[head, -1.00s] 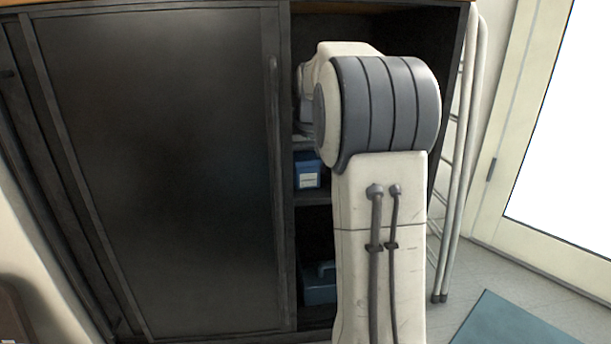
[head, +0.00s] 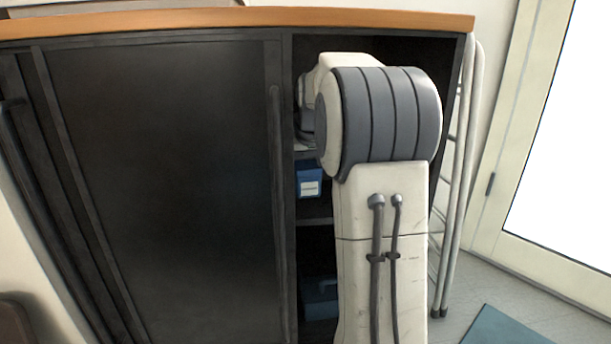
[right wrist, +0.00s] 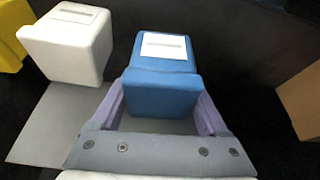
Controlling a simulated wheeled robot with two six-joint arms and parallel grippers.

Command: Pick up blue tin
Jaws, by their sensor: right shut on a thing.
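The blue tin (head: 309,180) with a white label shows in the head view inside the open right part of the dark cabinet, left of my right arm. A dark gap shows between it and the shelf edge below. In the right wrist view the blue tin (right wrist: 160,72) sits between the two purple fingers of my right gripper (right wrist: 162,106), which is shut on it. The head view hides the right gripper's fingers behind my own arm. My left gripper is not in view.
A white container (right wrist: 68,42) stands left of the tin, with a yellow thing (right wrist: 12,35) beyond it. A brown box (right wrist: 302,100) is at the right. The dark cabinet door (head: 165,190) covers the left side. A blue case (head: 320,300) sits on the lower shelf.

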